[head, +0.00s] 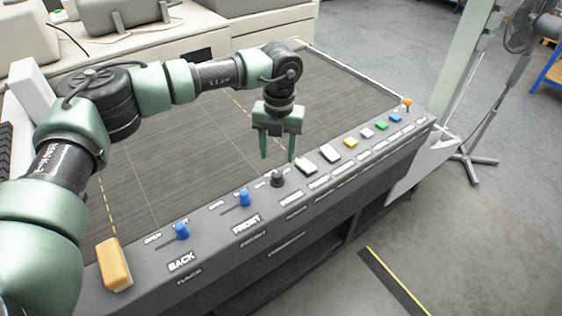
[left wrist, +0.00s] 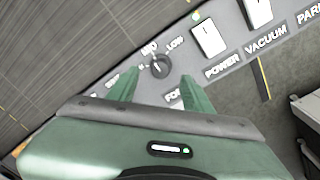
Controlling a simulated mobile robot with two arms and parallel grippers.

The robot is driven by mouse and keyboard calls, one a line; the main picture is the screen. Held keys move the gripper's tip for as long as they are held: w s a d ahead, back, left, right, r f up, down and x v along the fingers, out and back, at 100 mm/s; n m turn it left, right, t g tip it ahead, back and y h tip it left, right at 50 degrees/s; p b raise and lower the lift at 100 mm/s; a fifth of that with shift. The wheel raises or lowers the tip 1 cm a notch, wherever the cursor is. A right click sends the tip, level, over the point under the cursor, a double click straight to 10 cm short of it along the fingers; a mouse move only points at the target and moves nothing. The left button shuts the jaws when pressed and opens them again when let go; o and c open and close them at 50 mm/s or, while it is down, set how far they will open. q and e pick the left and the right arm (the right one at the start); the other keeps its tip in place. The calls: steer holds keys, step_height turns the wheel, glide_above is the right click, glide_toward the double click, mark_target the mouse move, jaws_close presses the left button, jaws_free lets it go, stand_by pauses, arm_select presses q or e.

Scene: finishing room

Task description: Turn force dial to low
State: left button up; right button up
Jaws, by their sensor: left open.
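The force dial (head: 277,180) is a small dark round knob on the front control panel, between the FRONT slider and the white POWER switch. In the left wrist view the dial (left wrist: 160,67) has a light pointer mark, with LOW printed to its upper right and other labels around it. My left gripper (head: 278,158) is open and points down, just above and behind the dial in the head view. In the left wrist view its two green fingertips (left wrist: 158,88) are apart, on either side below the dial, and hold nothing. My right gripper is not in view.
The control panel (head: 215,242) also carries blue BACK (head: 181,231) and FRONT (head: 244,197) sliders, a yellow-orange block (head: 114,264), white switches (head: 307,166) and several coloured buttons. A dark flat table bed (head: 190,140) lies behind it. Floor at right is mostly open.

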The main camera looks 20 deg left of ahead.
mark_target(277, 173)
arm_select(q)
steer(key=f, duration=0.2)
steer(key=s+f+p, duration=0.1)
steer(key=shift+f, duration=0.4)
steer(key=shift+w+f+p, duration=0.25)
steer(key=shift+f+p, duration=0.25)
steer(key=shift+f, duration=1.1)
steer(key=shift+s, duration=0.1)
steer(key=shift+c, duration=1.2)
jaws_close()
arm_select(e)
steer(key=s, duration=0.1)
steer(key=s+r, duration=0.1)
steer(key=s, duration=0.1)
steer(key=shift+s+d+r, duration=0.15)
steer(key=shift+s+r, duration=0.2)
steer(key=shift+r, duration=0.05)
